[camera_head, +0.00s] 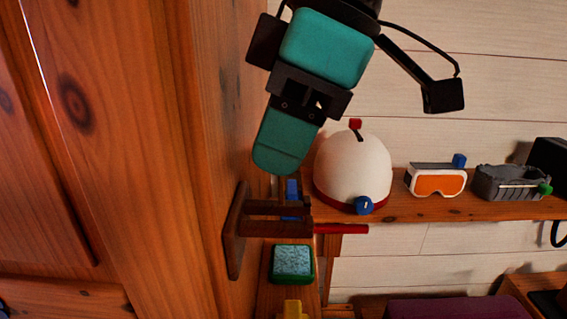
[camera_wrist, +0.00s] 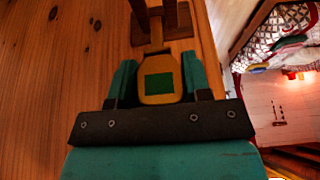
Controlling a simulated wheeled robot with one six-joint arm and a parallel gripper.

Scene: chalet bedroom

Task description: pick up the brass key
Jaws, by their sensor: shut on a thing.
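The brass key shows in the wrist view as a yellow-gold piece (camera_wrist: 158,68) with a green square on its broad head. Its narrow stem points up the picture toward dark wooden pegs. My gripper (camera_wrist: 159,78) has teal fingers, one on each side of the key's head, shut on it. In the head view, my gripper (camera_head: 277,155) reaches down beside the wooden wall, just above a wooden peg rack (camera_head: 236,235); the key is hidden there behind the fingers. I cannot tell whether the key's stem still touches a peg.
Below the gripper are a red rod (camera_head: 340,229) by the pegs, a blue item (camera_head: 291,190) and a green-rimmed box (camera_head: 292,262). A white helmet (camera_head: 354,168), orange goggles (camera_head: 436,184) and a grey tray (camera_head: 508,186) stand on the shelf at right.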

